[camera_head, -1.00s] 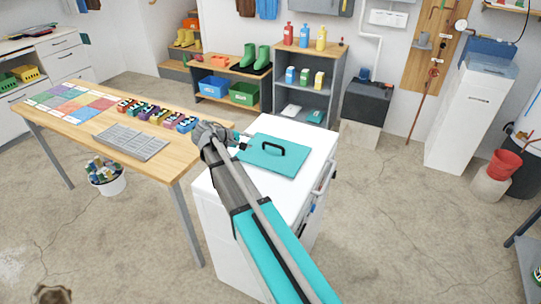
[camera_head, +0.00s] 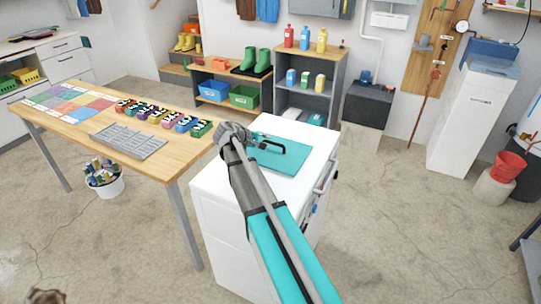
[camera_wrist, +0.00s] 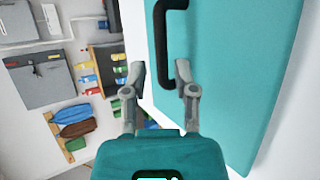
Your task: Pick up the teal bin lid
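The teal bin lid (camera_head: 290,160) lies flat on the white cabinet top and has a black arched handle (camera_head: 271,146). My gripper (camera_head: 254,142) is at the lid's left side, close to the handle; its fingers are small in the head view. In the wrist view, the two grey fingers of my gripper (camera_wrist: 163,77) are spread apart with nothing clamped. The black handle (camera_wrist: 159,45) shows just ahead of the gap, its near end beside the right fingertip. Whether they touch is unclear. The lid (camera_wrist: 225,70) fills the right of that view.
The white cabinet (camera_head: 222,210) stands beside a wooden table (camera_head: 75,130) with a grey tray (camera_head: 130,141) and several small coloured boxes. Shelves with bottles and green boots stand behind.

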